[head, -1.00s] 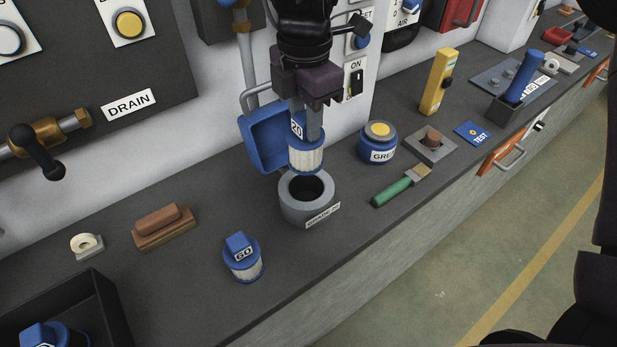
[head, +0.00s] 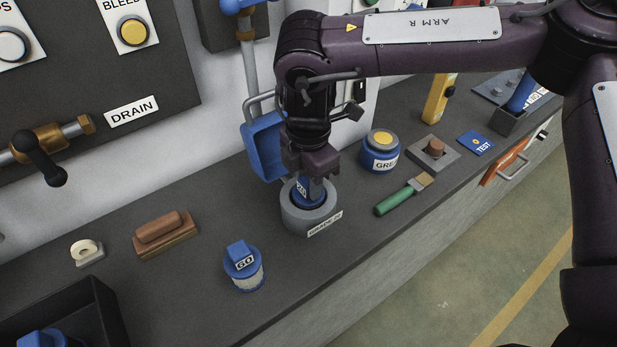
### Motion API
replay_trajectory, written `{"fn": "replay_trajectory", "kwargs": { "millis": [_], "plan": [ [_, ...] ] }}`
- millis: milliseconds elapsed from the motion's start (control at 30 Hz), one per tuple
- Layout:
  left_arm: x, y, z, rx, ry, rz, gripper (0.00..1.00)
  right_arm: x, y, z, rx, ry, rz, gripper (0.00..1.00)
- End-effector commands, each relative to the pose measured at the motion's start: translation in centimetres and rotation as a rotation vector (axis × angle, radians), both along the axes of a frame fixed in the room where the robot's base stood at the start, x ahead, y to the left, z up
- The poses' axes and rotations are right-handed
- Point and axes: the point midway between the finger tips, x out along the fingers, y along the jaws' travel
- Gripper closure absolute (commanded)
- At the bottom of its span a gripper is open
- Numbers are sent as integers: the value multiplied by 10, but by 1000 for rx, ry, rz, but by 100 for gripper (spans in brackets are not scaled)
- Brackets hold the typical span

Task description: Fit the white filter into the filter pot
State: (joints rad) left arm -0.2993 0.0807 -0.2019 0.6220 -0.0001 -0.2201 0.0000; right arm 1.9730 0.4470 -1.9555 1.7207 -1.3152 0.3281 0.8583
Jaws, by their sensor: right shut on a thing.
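The filter pot (head: 293,221) is a grey ring-shaped pot with a label on its front, standing on the dark bench. My right gripper (head: 312,184) points down over it and is shut on the white filter with a blue cap (head: 302,193), marked 20. The filter's lower white part is hidden inside the pot; only the blue cap shows within the rim. I cannot tell whether it is fully seated. Another blue-capped white filter (head: 245,268), marked 60, stands on the bench in front and to the left. My left gripper is not in view.
A blue open lid or box (head: 263,150) stands behind the pot. A grease tin (head: 380,152) and a green-handled brush (head: 402,195) lie to the right. A brown block (head: 165,235) and a black bin (head: 95,310) are at left. The bench front is clear.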

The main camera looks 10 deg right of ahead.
Motion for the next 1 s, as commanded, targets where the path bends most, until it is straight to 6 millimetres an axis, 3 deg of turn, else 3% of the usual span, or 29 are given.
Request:
{"fn": "replay_trajectory", "kwargs": {
  "millis": [167, 200, 367, 733, 867, 1000],
  "plan": [
    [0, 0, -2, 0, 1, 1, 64, 0, 0, -3, 0, 0, 0, 100],
    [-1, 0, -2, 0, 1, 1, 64, 0, 0, -3, 0, 0, 0, 69],
    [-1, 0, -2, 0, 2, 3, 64, 0, 0, -2, 0, 0, 0, 50],
    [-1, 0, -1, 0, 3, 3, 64, 1, 0, 5, 1, -3, 0, 50],
    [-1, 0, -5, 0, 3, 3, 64, 1, 1, 24, 3, -4, 1, 50],
    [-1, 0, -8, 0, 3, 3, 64, 2, 0, 56, 1, -6, 1, 50]
  ]
}}
